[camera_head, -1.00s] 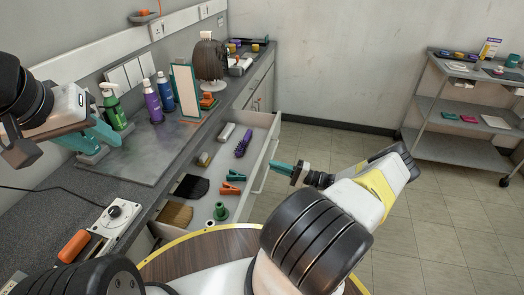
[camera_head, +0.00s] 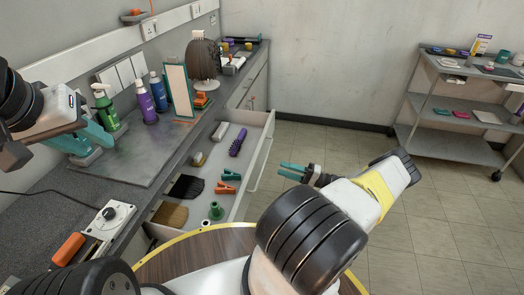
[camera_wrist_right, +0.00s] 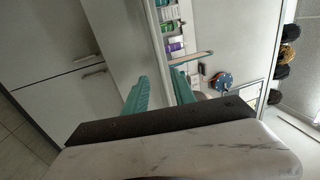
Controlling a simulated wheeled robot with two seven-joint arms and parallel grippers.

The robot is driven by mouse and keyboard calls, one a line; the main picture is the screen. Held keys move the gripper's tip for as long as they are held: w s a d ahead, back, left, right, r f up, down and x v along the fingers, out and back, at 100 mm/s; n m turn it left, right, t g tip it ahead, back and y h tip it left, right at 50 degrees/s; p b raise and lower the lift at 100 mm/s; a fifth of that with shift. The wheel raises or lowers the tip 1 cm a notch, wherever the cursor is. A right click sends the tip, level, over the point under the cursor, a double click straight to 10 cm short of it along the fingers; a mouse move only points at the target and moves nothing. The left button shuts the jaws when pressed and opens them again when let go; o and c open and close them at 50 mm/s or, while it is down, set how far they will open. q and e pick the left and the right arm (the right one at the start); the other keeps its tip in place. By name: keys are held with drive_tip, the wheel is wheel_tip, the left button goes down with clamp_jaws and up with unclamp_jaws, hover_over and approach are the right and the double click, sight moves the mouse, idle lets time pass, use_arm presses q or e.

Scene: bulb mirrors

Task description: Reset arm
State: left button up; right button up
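My right gripper (camera_head: 291,171) hangs over the floor just right of the open drawer (camera_head: 262,150), near its front edge. Its two teal fingers stand apart with nothing between them; they also show apart in the right wrist view (camera_wrist_right: 160,92). My left gripper (camera_head: 90,142) is low over the grey mat (camera_head: 135,165) on the counter, beside the green spray bottle (camera_head: 105,108). Its fingertips overlap in the view, so the gap and anything between them cannot be made out.
The drawer holds a purple brush (camera_head: 238,142), orange clips (camera_head: 225,187) and other tools. A mirror (camera_head: 180,92) and a wig head (camera_head: 203,60) stand on the counter. A round wooden tabletop (camera_head: 190,254) is in front. Floor at right is free up to the trolley (camera_head: 455,105).

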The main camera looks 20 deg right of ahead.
drive_tip(key=shift+s+d+f, duration=0.1)
drive_tip(key=shift+s+d, duration=0.25)
drive_tip(key=shift+d, duration=0.15)
drive_tip(key=a+r+n+g+h, duration=0.35)
drive_tip(key=a+r+g, duration=0.35)
drive_tip(key=r, duration=0.6)
drive_tip(key=a+r+n+g+h, duration=0.3)
drive_tip(key=a+r+g+h, duration=0.2)
drive_tip(key=a+r, duration=0.65)
drive_tip(key=s+a+r+t+h, duration=0.2)
drive_tip(key=s+r+t+h, duration=0.1)
drive_tip(key=s+r, duration=0.6)
drive_tip(key=s+a+r+t+h, duration=0.2)
drive_tip(key=s+r+t+h, duration=0.1)
drive_tip(key=s+r, duration=0.7)
drive_tip(key=shift+s+r+n+t, duration=0.3)
drive_tip(key=shift+s+n+t, duration=0.2)
drive_tip(key=shift+s, duration=0.35)
